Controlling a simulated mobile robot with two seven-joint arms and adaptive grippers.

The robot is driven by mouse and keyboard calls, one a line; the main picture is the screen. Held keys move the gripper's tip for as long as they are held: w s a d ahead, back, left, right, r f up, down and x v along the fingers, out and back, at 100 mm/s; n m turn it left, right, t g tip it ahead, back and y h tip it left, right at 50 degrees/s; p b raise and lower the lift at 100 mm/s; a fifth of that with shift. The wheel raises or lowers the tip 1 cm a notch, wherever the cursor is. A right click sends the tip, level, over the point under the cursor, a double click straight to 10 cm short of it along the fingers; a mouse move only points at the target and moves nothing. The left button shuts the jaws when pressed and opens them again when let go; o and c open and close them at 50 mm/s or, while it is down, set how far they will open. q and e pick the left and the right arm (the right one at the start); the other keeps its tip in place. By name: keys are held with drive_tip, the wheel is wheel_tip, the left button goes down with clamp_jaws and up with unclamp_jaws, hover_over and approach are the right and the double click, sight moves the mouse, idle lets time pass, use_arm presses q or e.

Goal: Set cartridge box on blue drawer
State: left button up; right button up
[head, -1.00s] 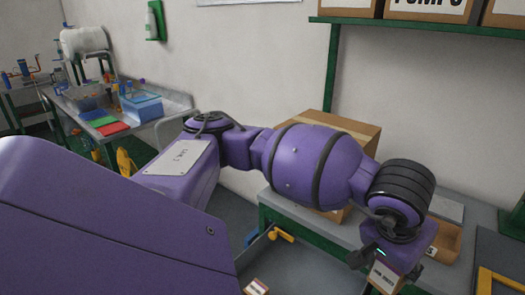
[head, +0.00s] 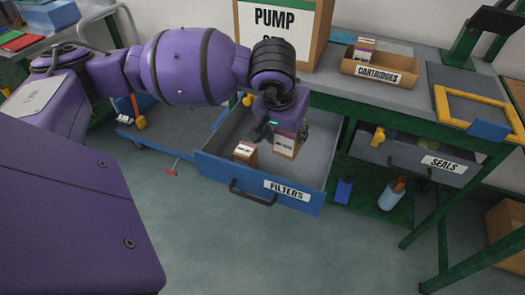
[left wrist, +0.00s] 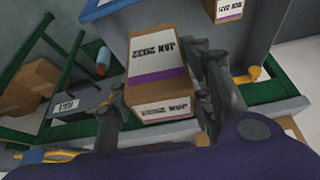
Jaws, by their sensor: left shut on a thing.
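The blue drawer (head: 215,168) is pulled open under the workbench, with a FILTERS label on its front. My left gripper (head: 277,133) points down over the drawer and is shut on a cartridge box (head: 286,146). Whether the box touches the drawer floor I cannot tell. In the left wrist view the held cartridge box (left wrist: 158,55) shows a JAN 2032 label and a purple band, between the two fingers (left wrist: 165,95). A second, similar box (head: 245,152) stands inside the drawer to the left; it also shows in the left wrist view (left wrist: 229,9). My right gripper is out of view.
A CARTRIDGES tray (head: 379,68) with a box in it sits on the bench. A large PUMP box (head: 282,30) stands behind the drawer. A SEALS drawer (head: 410,160) is to the right, and a bottle (head: 392,194) is on the lower shelf. The floor in front is clear.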

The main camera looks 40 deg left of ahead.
use_arm(q)
drive_tip(key=shift+n+y, duration=0.3)
drive_tip(key=shift+n, duration=0.3)
drive_tip(key=w+a+f+b, duration=0.3)
drive_tip(key=w+a+f, duration=0.1)
drive_tip(key=a+f, duration=0.2)
drive_tip(key=w+a+f+b, duration=0.2)
drive_tip(key=w+a+f, duration=0.3)
drive_tip(key=a+f, duration=0.1)
drive_tip(key=w+a+f+b, duration=0.3)
drive_tip(key=a+f, duration=0.3)
drive_tip(key=f, duration=0.2)
drive_tip(key=shift+w+a+f+b, duration=0.2)
drive_tip(key=shift+w+b, duration=0.15)
drive_tip(key=shift+w, duration=0.3)
drive_tip(key=shift+r, duration=0.15)
